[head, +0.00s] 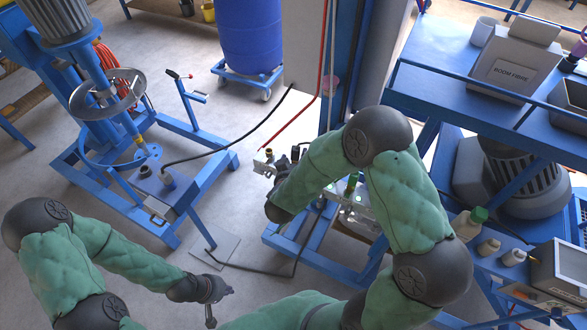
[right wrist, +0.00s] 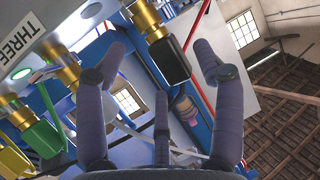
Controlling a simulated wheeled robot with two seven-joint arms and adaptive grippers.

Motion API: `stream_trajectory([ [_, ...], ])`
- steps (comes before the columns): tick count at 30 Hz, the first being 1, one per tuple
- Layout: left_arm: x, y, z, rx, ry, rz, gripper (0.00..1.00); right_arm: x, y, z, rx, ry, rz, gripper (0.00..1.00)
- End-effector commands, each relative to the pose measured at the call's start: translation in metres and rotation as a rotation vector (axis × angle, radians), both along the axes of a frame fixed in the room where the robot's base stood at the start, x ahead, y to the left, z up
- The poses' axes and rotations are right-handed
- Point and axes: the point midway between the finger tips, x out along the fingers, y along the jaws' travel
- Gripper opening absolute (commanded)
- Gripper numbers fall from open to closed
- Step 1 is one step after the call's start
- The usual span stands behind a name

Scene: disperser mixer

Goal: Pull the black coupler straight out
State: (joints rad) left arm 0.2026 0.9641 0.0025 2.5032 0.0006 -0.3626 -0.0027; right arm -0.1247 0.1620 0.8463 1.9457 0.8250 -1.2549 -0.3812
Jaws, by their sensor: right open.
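The black coupler (right wrist: 168,60) hangs on a brass fitting (right wrist: 147,20) in the right wrist view. Its lower end lies between the spread fingertips of my right gripper (right wrist: 160,55), with a visible gap on each side. My right gripper is open and holds nothing. In the head view my right gripper (head: 272,166) is at the valve panel, and my own arm hides much of that area.
A green coupler (right wrist: 42,138) and a yellow one (right wrist: 14,162) sit left of the black coupler, by the panel marked THREE (right wrist: 25,28). A black hose (head: 235,142) runs to the blue mixer frame (head: 205,185). Bottles (head: 470,222) stand on the right bench.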

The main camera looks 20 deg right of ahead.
Motion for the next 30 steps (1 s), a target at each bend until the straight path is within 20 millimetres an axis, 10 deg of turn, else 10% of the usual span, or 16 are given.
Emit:
stream_trajectory([
  [21,0.0,0.0,-0.003,0.0,0.0,0.0,0.0,0.034,-0.022,-0.016,0.0,0.0,0.001,0.69],
  [28,0.0,0.0,-0.003,0.0,0.0,0.0,0.0,0.034,-0.022,-0.016,0.0,0.0,0.001,0.07],
  [30,0.0,0.0,-0.003,0.0,0.0,0.0,0.0,0.033,-0.022,-0.016,0.0,0.0,0.001,0.02],
])
